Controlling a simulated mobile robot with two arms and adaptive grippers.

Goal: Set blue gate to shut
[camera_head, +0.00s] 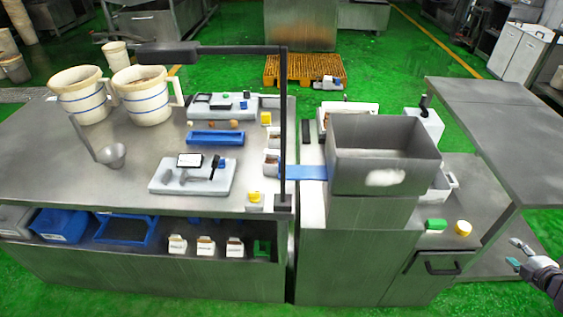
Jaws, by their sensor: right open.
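The blue gate (306,172) is a flat blue plate. It sticks out to the left from under the big steel hopper (385,155), over the gap between the two counters. Its right end is hidden by the hopper, so I cannot tell how far in it reaches. My right gripper (514,253) is at the lower right edge of the view. It is open and empty, well to the right of the gate and apart from it. My left gripper is not in view.
A dark post with an arm (283,120) stands just left of the gate. The left steel table (100,180) holds buckets, trays and scales. A steel side table (500,125) stands at the right.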

